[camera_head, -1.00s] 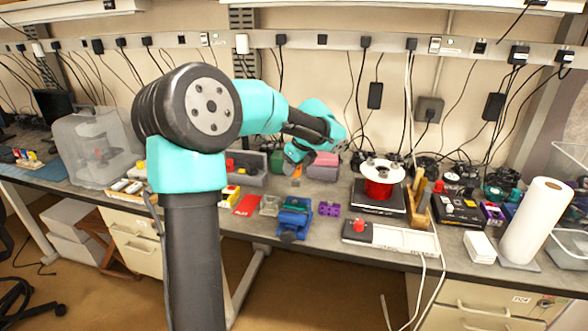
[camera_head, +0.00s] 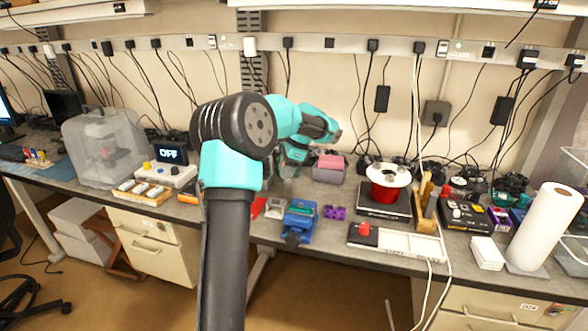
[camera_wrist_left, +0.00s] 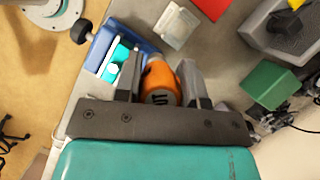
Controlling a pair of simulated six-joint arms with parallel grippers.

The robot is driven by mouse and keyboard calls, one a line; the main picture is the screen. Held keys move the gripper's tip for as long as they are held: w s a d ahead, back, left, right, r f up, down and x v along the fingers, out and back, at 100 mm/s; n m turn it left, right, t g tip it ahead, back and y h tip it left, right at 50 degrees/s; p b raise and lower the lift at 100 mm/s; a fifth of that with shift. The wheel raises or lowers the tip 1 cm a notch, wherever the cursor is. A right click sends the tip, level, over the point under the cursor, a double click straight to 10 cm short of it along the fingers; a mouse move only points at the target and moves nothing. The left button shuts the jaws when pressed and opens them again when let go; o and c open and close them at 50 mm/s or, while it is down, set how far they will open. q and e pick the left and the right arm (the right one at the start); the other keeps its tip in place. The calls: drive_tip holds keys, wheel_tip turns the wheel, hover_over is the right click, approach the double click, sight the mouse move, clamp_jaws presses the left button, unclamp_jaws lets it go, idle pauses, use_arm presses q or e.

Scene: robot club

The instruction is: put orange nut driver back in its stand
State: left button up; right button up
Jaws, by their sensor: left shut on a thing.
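The orange nut driver (camera_wrist_left: 162,82) is between the fingers of my left gripper (camera_wrist_left: 157,88) in the left wrist view, with dark lettering on its handle. My left gripper is shut on it. In the head view my left gripper (camera_head: 287,168) is over the back middle of the bench, and the driver is not clearly visible there. A small rack (camera_head: 38,160) with several coloured upright handles stands at the far left; it may be the stand, but it is too small to tell. My right gripper is not in view.
A blue vise (camera_head: 299,222) is near the front edge, also in the left wrist view (camera_wrist_left: 110,47). A red spool (camera_head: 388,182) and a wooden holder (camera_head: 428,212) stand to the right.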

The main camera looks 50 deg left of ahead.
use_arm(q)
drive_tip(key=a+f+n+h, duration=0.3)
drive_tip(key=a+f+n, duration=0.1)
drive_tip(key=n, duration=0.5)
drive_tip(key=shift+s+a+n+h, duration=0.3)
drive_tip(key=shift+s+a+n, duration=0.1)
drive_tip(key=shift+a, duration=0.35)
drive_tip(key=shift+f, duration=0.2)
drive_tip(key=shift+f, duration=2.5)
drive_tip(key=shift+g, duration=0.3)
drive_tip(key=shift+f, duration=2.15)
idle(1.2)
